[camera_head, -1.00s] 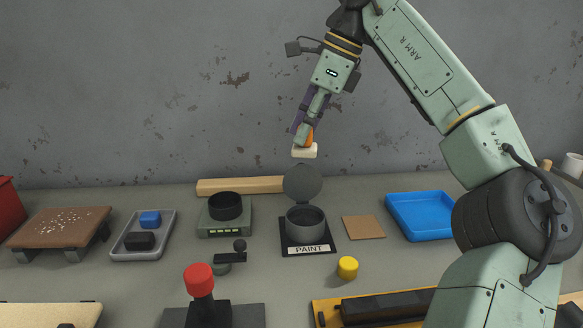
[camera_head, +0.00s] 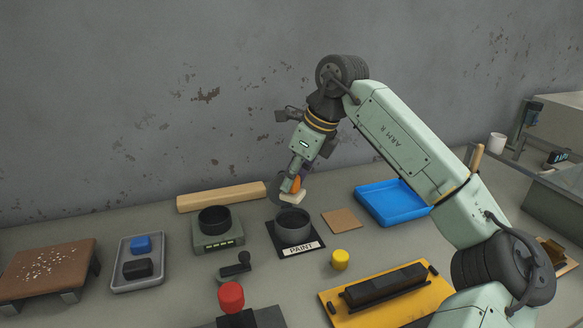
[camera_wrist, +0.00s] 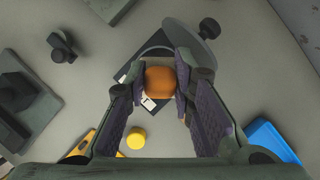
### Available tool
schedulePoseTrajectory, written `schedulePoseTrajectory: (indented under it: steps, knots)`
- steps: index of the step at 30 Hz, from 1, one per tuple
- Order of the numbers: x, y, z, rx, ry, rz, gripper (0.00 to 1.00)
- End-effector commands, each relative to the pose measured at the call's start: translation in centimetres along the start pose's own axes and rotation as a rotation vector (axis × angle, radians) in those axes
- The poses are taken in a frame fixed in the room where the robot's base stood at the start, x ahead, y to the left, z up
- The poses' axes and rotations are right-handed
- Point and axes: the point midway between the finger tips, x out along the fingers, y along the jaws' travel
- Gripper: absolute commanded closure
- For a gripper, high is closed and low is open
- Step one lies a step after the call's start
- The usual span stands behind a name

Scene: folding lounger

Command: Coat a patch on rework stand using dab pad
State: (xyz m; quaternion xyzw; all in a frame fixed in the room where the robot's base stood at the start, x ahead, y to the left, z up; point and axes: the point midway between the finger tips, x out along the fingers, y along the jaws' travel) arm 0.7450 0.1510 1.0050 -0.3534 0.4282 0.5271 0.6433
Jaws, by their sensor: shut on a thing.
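My gripper (camera_head: 290,182) is shut on the orange handle of the dab pad, whose pale pad (camera_head: 292,198) faces down. The pad hangs just above the open grey paint pot (camera_head: 293,232), which stands on a dark base labelled PAINT. I cannot see it touching the pot. A brown board with white specks (camera_head: 48,264) on dark feet stands at the far left; it may be the rework stand, but no label shows.
A grey tray (camera_head: 117,290) holds a blue and a black block. A green scale-like box with a dark ring (camera_head: 227,237), a blue tray (camera_head: 365,207), a yellow cylinder (camera_head: 340,260) and a red-topped knob (camera_head: 231,296) stand around the pot. A wooden bar (camera_head: 215,197) lies behind.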

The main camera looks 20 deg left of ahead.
Motion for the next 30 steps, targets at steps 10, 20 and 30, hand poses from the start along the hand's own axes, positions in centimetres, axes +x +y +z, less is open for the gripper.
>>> schedulePoseTrajectory:
  steps: [10, 20, 30]
  knots:
    - [2.9, 0.0, -1.2, -0.002, -0.001, 0.001, 1.0]
    - [5.4, 0.1, -2.2, -0.003, -0.001, 0.002, 1.0]
    - [5.4, 0.1, -2.2, -0.003, -0.001, 0.001, 1.0]
